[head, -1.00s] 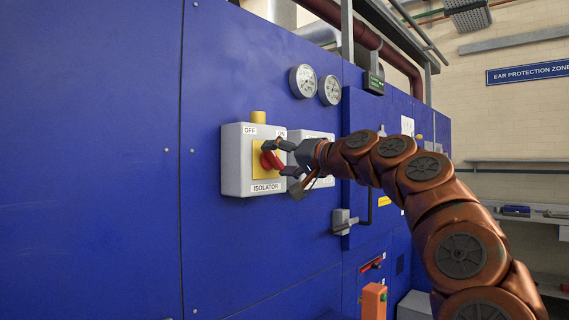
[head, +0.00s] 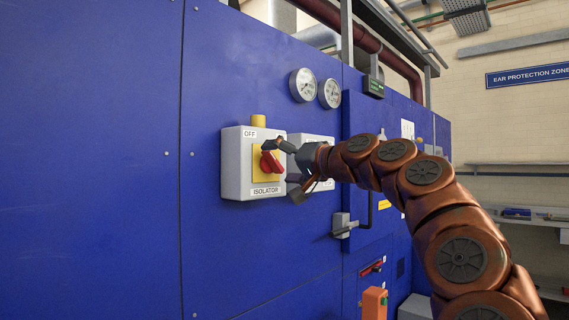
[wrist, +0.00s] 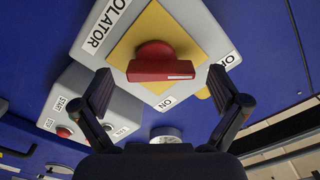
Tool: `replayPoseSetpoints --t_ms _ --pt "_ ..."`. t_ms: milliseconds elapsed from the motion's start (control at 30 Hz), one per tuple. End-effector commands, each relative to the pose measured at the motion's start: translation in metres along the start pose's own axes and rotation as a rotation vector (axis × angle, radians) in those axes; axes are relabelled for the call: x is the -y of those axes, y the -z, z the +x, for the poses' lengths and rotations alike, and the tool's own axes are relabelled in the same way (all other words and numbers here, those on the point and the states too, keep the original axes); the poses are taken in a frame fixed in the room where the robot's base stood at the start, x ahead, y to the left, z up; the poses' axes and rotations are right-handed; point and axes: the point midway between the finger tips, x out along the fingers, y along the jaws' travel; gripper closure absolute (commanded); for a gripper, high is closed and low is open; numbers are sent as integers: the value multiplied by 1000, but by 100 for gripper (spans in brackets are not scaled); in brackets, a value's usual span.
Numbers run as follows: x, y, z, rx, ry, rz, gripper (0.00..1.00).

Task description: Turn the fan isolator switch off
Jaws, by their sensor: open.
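The isolator is a grey box (head: 233,178) on the blue wall, with a yellow plate (head: 258,175) and a red rotary knob (head: 271,162). OFF is lettered at its top left; ON is hidden in the head view. In the wrist view the knob (wrist: 152,66) has a white line on its right half, pointing towards the partly cropped OFF label (wrist: 231,60); the ON label (wrist: 166,103) is below it. My gripper (head: 283,170) is open just right of the knob. In the wrist view its empty fingers (wrist: 163,95) stand apart on either side, clear of the knob.
A start/stop box (wrist: 78,95) with a red button sits beside the isolator, mostly behind my gripper in the head view. Two gauges (head: 303,85) are above. A door handle (head: 343,224) is lower right. The wall left of the isolator is clear.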

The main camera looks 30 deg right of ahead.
Motion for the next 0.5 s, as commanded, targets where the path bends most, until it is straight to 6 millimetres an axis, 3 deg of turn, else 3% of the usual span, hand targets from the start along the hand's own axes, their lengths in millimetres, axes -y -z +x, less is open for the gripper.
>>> replayPoseSetpoints --t_ms 267,500 --pt "0 0 -22 0 1 1 2" --pt "0 1 -62 -2 1 -1 2"
